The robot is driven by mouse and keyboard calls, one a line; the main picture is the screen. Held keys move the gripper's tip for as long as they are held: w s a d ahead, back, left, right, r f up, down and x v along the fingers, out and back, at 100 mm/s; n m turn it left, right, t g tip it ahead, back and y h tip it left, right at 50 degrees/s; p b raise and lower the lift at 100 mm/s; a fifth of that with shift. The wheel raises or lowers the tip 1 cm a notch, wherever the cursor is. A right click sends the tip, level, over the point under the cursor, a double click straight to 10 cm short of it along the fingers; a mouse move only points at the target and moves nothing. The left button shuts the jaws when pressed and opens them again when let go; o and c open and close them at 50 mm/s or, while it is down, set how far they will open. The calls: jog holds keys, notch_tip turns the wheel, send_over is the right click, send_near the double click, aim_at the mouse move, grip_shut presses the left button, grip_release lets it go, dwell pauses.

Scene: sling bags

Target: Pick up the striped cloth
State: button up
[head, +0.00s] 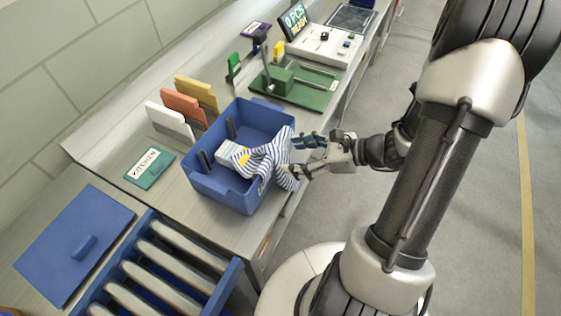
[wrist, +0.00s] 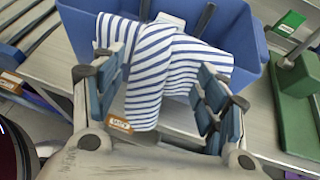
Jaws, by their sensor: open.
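The blue-and-white striped cloth (head: 263,160) is draped over the near wall of a blue bin (head: 232,196), partly inside it and partly hanging outside. A small yellow patch shows on or beside it in the head view. My gripper (head: 305,155) is open at the right side of the bin, close to the hanging part of the cloth. In the wrist view the cloth (wrist: 155,62) hangs down between the two blue-padded fingers of my gripper (wrist: 165,105). I cannot tell whether a finger touches it. A white item (wrist: 170,20) lies in the bin behind the cloth.
A roller conveyor (head: 165,265) and a blue lid (head: 75,245) are in front. Open floor lies to the right.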

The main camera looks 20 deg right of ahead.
aim_at(276, 157)
jog(key=shift+x, duration=0.8)
jog(key=shift+w+a+f+b, duration=0.1)
jog(key=shift+a+f+b, duration=0.05)
jog(key=shift+b, duration=0.25)
jog(key=shift+b+x, duration=0.7)
jog(key=shift+x, duration=0.6)
grip_shut()
dwell(1.1)
